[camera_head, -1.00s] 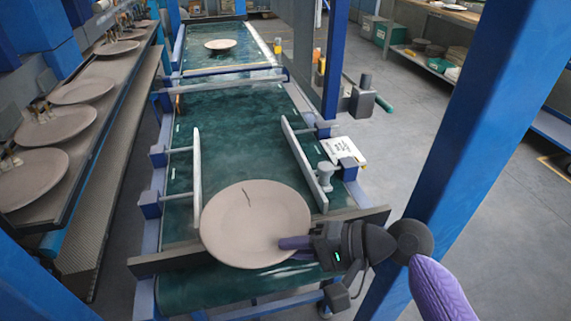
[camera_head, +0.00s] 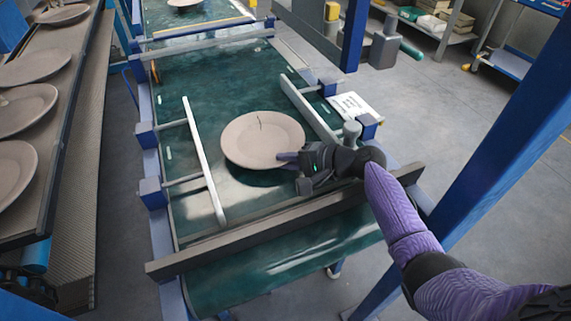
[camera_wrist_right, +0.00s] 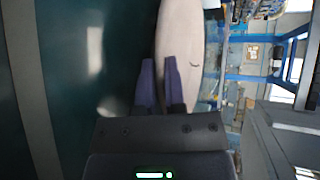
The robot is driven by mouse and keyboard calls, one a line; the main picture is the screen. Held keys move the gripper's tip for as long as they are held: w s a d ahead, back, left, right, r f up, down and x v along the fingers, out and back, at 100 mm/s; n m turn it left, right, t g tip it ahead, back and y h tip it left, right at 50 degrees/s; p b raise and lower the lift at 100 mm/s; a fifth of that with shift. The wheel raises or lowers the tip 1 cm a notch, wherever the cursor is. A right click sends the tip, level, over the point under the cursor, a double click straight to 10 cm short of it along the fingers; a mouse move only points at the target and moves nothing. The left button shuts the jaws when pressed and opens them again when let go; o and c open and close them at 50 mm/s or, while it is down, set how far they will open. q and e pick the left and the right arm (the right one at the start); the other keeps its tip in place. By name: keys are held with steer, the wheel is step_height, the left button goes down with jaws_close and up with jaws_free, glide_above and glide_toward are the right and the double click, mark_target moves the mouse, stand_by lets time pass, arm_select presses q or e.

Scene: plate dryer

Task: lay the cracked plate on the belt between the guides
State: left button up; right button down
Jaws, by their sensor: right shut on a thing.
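The cracked plate (camera_head: 262,143) is a round, pale pinkish-beige plate with a short dark crack near its far rim. My right gripper (camera_head: 288,157) is shut on its near right rim. The plate is over the green belt (camera_head: 225,95), between the left guide (camera_head: 204,160) and the right guide (camera_head: 308,107). It looks roughly level and seems a little above the belt, with a dark shadow under its near edge. In the right wrist view, the plate (camera_wrist_right: 185,40) shows nearly edge-on at the fingers (camera_wrist_right: 159,82). My left gripper is not in view.
A grey crossbar (camera_head: 290,221) spans the belt's near end, below my right forearm. A blue post (camera_head: 500,160) stands at the right. A rack with several plates (camera_head: 30,65) runs along the left. Another plate (camera_head: 184,2) lies farther up the belt.

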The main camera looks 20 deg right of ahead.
steer(key=shift+r, duration=0.1)
steer(key=c, duration=1)
jaws_free()
steer(key=p+v, duration=0.2)
steer(key=v, duration=0.4)
steer(key=shift+s+d+r+p, duration=0.15)
steer(key=shift+s+r+p, duration=0.05)
steer(key=shift+r+p, duration=0.1)
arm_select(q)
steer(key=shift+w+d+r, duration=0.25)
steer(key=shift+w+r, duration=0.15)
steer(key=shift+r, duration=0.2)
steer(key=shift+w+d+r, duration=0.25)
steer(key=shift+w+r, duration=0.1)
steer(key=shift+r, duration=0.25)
arm_select(e)
steer(key=shift+s+d, duration=0.3)
steer(key=shift+r, duration=0.1)
